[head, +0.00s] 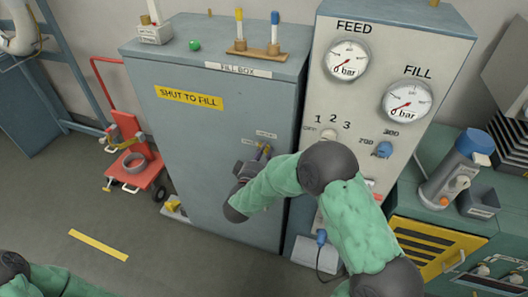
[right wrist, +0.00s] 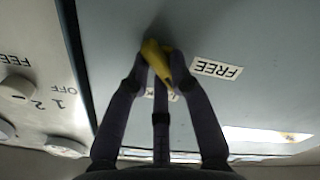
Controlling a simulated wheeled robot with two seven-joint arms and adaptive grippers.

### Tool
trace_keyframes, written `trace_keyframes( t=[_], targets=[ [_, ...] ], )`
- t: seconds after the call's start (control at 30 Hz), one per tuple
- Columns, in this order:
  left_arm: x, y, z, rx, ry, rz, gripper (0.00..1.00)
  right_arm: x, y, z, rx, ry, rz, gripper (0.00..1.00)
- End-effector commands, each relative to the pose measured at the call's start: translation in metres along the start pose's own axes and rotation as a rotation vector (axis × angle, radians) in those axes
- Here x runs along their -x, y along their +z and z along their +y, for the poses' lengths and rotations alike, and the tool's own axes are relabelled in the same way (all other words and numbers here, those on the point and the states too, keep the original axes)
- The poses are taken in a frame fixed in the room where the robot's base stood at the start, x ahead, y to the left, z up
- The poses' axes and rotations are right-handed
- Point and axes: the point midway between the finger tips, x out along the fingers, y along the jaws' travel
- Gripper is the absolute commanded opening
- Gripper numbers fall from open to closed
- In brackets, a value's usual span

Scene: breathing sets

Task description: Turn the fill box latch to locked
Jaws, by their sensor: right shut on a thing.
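The grey-blue fill box (head: 228,120) stands upright with its door shut, labelled FILL BOX and SHUT TO FILL. Its yellow latch (head: 263,151) is on the door's right side, below two small white labels. My right gripper (head: 257,158) is at the latch. In the right wrist view the gripper (right wrist: 160,62) is shut on the yellow latch (right wrist: 153,52). The FREE label (right wrist: 217,68) lies to the right of the fingers, and a second label is mostly hidden behind them. The fingers hide much of the latch, so its exact angle is hard to tell. My left gripper is out of view.
The gauge panel (head: 388,20) with FEED and FILL dials, both at 0 bar, stands close to the right of the box. A red trolley (head: 130,160) stands at the left. A green-grey cabinet (head: 420,205) is at the right. The floor in front is open.

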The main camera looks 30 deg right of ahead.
Motion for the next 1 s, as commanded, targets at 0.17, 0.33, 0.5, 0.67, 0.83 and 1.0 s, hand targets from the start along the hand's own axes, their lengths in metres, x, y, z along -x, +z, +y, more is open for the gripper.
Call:
trace_keyframes(
  t=[0.17, 0.33, 0.5, 0.67, 0.83, 1.0],
  targets=[
    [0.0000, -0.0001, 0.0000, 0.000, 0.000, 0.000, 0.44, 0.0005, 0.0012, -0.0011, -0.010, -0.003, -0.001, 0.00],
    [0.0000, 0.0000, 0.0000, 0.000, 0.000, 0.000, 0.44, 0.0006, 0.0013, -0.0012, -0.009, -0.003, -0.001, 0.00],
    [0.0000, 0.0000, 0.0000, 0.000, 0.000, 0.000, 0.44, 0.0006, 0.0014, -0.0012, -0.008, -0.003, -0.002, 0.39],
    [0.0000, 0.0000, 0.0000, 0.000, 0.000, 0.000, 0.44, 0.0004, 0.0009, -0.0008, -0.009, -0.002, -0.001, 0.46],
    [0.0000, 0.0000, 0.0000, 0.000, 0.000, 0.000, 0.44, 0.0004, 0.0005, -0.0005, -0.009, -0.001, -0.001, 0.46],
    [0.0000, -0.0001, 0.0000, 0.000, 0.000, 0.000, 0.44, 0.0098, -0.0001, -0.0007, -0.010, -0.002, 0.000, 0.46]
  ],
)
